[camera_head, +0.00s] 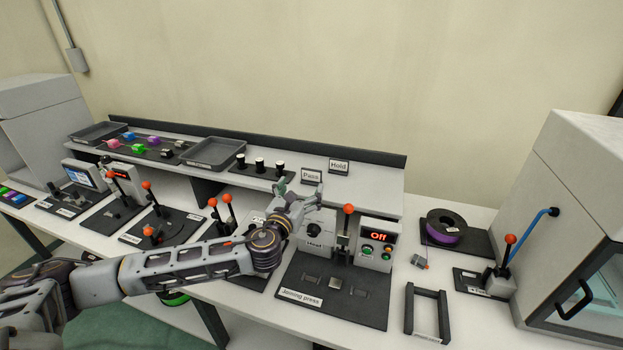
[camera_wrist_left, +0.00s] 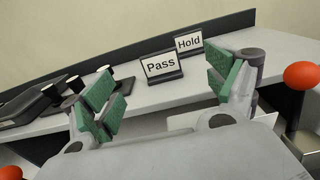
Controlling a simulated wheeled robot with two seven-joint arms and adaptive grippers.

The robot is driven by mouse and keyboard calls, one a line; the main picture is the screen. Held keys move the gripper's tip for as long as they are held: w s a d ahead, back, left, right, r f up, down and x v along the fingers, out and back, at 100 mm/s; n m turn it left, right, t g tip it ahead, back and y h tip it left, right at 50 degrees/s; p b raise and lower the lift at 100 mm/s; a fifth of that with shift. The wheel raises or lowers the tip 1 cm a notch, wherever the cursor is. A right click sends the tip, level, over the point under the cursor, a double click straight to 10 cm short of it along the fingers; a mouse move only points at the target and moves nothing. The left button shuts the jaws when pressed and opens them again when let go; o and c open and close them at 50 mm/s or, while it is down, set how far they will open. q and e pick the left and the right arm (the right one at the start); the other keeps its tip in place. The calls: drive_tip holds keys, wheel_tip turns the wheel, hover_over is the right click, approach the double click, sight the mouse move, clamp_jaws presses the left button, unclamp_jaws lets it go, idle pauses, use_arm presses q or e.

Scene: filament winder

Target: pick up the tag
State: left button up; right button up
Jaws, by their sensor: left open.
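Two small black-framed signs with white faces stand on the raised shelf: the "Pass" tag (camera_head: 312,176) and, behind it to the right, the "Hold" tag (camera_head: 339,167). In the left wrist view the "Pass" tag (camera_wrist_left: 162,67) shows between the fingers, farther ahead, and the "Hold" tag (camera_wrist_left: 189,43) is to its right. My left gripper (camera_head: 296,190) is open and empty, in front of the shelf and just below the "Pass" tag. Its green-padded fingers are spread wide in the wrist view (camera_wrist_left: 165,92). My right gripper is in neither view.
Black-and-white cylinders (camera_head: 259,165) and a grey tray (camera_head: 214,153) are on the shelf to the left. Below stands the joining press with a red-knobbed lever (camera_head: 348,209) and an "Off" box (camera_head: 377,242). A purple spool (camera_head: 445,228) lies to the right.

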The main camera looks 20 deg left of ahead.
sight(311, 171)
use_arm(q)
drive_tip(key=shift+w+d+p, duration=0.1)
drive_tip(key=shift+w+p, duration=0.2)
drive_tip(key=shift+w, duration=2.9)
drive_tip(key=shift+w+a+f+p, duration=0.1)
drive_tip(key=shift+w+a+p, duration=0.1)
drive_tip(key=shift+w, duration=0.65)
drive_tip(key=shift+w+a+f+p, duration=0.1)
drive_tip(key=shift+w+p, duration=0.05)
drive_tip(key=shift+w, duration=0.65)
drive_tip(key=shift+w+d, duration=0.1)
drive_tip(key=shift+w, duration=0.85)
drive_tip(key=shift+c, duration=0.5)
drive_tip(key=c, duration=1)
